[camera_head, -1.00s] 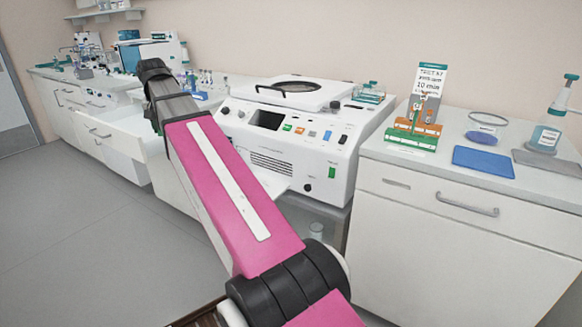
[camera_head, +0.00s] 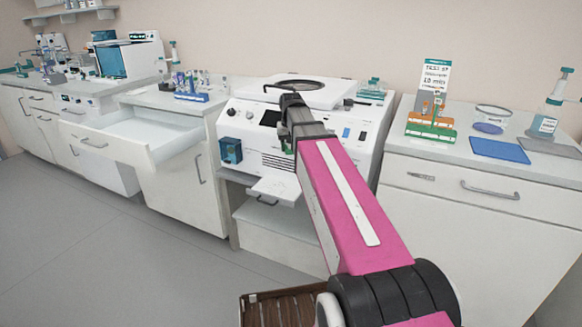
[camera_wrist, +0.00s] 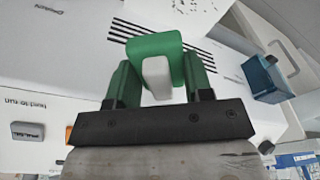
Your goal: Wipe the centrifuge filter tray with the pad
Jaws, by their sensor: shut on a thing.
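My gripper (camera_wrist: 157,88) is shut on a green piece with a white part, which I take to be the pad (camera_wrist: 155,45). In the head view my gripper is small and mostly hidden by the arm, in front of the white centrifuge (camera_head: 245,118). The white filter tray (camera_head: 272,189) sticks out from the lower front of the centrifuge, just left of and below the gripper. In the wrist view a pale surface with dark specks (camera_wrist: 198,12) shows beyond the pad; I cannot tell whether it is the tray. The pad looks apart from it.
A blue box (camera_head: 231,150) sits on the centrifuge's left front. An open white drawer (camera_head: 150,140) juts out at left. The right counter holds a green-orange rack (camera_head: 432,128), a blue mat (camera_head: 499,150) and a bottle (camera_head: 545,122). The floor at left is clear.

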